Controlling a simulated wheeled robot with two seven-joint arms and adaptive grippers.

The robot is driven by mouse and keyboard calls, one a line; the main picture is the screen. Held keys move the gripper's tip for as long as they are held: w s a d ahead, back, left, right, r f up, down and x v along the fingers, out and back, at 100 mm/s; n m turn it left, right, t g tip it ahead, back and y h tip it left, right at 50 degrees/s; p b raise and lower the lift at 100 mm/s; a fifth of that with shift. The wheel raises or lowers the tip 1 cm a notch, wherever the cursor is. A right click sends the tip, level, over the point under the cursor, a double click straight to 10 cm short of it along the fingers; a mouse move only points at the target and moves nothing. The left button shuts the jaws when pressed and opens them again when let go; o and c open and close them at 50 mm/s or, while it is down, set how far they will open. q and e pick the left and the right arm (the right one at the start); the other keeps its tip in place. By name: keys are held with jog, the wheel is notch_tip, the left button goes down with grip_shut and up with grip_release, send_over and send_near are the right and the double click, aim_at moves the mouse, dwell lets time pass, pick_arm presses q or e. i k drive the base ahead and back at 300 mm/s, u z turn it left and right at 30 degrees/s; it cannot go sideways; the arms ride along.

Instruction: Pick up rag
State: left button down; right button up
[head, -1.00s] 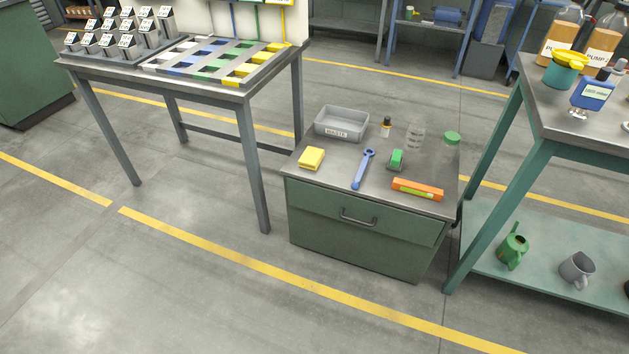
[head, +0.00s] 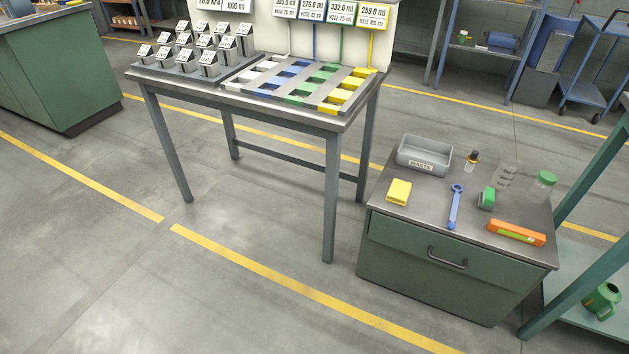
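A small yellow folded block (head: 399,191), which looks like the rag, lies flat on the top of the green cabinet (head: 377,208). It sits near the cabinet's front left corner, in front of the grey waste bin (head: 424,155) and left of a blue wrench-like tool (head: 455,206). Nothing covers it. Neither of my grippers shows in the head view.
A green tape-like item (head: 486,198), an orange level (head: 516,232), a dropper bottle (head: 472,161) and a green-lidded jar (head: 543,185) share the cabinet top. A grey table (head: 240,101) with trays stands left. Open floor (head: 120,280) lies in front.

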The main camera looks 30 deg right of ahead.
aim_at(398, 193)
jog(key=u, duration=0.4)
jog(key=i, duration=1.55)
jog(key=z, duration=1)
jog(key=i, duration=0.65)
jog(key=z, duration=0.75)
